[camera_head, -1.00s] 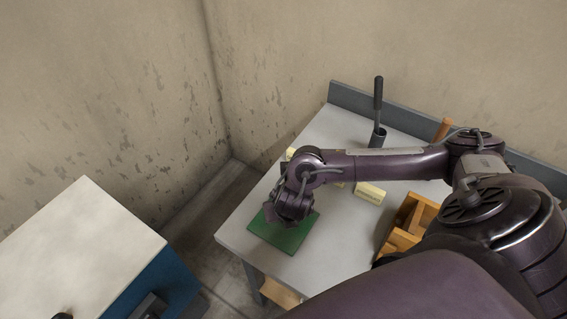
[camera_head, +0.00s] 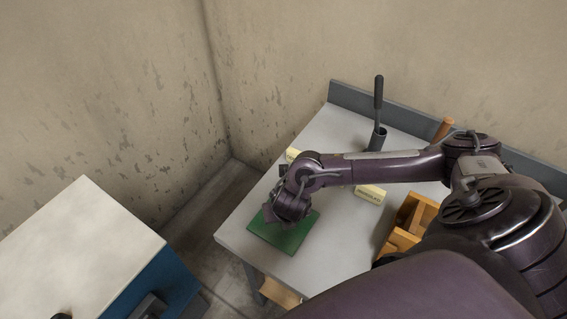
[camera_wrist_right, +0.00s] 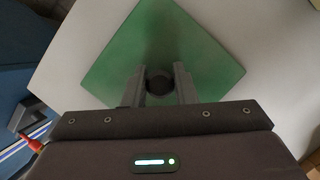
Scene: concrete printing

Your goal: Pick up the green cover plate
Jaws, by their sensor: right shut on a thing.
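The green cover plate (camera_head: 287,238) lies flat on the light grey workbench (camera_head: 238,232), near its front left corner. In the right wrist view the plate (camera_wrist_right: 160,40) shows as a green square with a dark round knob (camera_wrist_right: 159,82) at its middle. My right gripper (camera_wrist_right: 159,88) is over the plate, its two fingers shut on the knob from both sides. In the head view my right wrist hides the knob and the fingertips. I cannot tell any gap between plate and bench. My left gripper is not in view.
A wooden tray (camera_head: 404,226) stands right of the plate. A pale yellow block (camera_head: 370,194) and a dark cup with a handled tool (camera_head: 378,135) are farther back. A blue cabinet with a white top (camera_head: 85,250) stands left, across a floor gap.

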